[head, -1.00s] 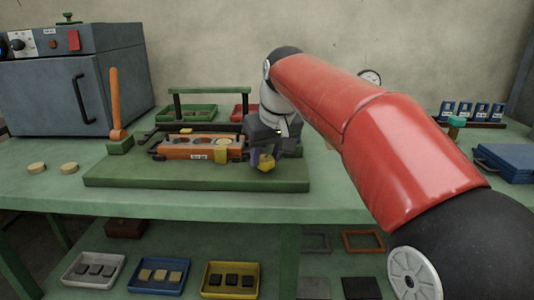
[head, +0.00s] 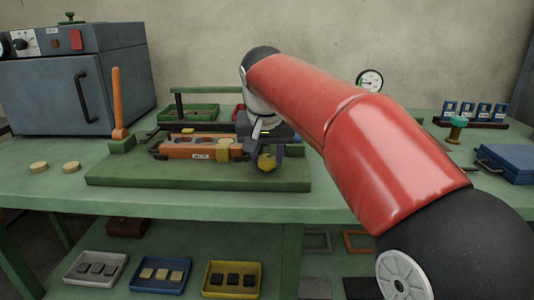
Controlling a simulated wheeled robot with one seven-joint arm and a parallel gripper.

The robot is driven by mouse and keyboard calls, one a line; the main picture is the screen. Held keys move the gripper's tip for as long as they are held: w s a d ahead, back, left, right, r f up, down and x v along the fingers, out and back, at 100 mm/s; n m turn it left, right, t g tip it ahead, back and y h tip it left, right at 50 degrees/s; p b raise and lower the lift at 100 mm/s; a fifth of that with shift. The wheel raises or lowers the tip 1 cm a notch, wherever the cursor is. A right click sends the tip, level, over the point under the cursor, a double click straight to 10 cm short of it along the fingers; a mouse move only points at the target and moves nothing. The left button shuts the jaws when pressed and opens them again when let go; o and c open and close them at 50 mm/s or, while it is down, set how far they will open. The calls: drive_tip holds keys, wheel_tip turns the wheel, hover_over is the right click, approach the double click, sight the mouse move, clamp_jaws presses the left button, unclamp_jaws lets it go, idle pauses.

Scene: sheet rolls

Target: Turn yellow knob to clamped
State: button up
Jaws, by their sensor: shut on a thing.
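The yellow knob (head: 267,162) shows at the right end of the orange fixture block (head: 190,147), above the green base board (head: 140,174). My gripper (head: 268,152) is at the knob and shut on it, with its dark body just above and a finger showing to the right. The far side of the knob and the other finger are hidden. A yellow piece (head: 223,155) sits on the front of the block, left of the knob. A label on the block front is too small to read.
An orange upright lever (head: 117,100) stands left of the block. Two tan discs (head: 71,167) lie on the table at left. A blue case (head: 508,162) and a green-topped valve (head: 457,127) stand at right. A gauge (head: 370,80) is behind my arm.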

drive_tip(key=o, duration=1)
drive_tip(key=v, duration=0.7)
drive_tip(key=shift+s+r, duration=0.2)
drive_tip(key=shift+r, duration=0.2)
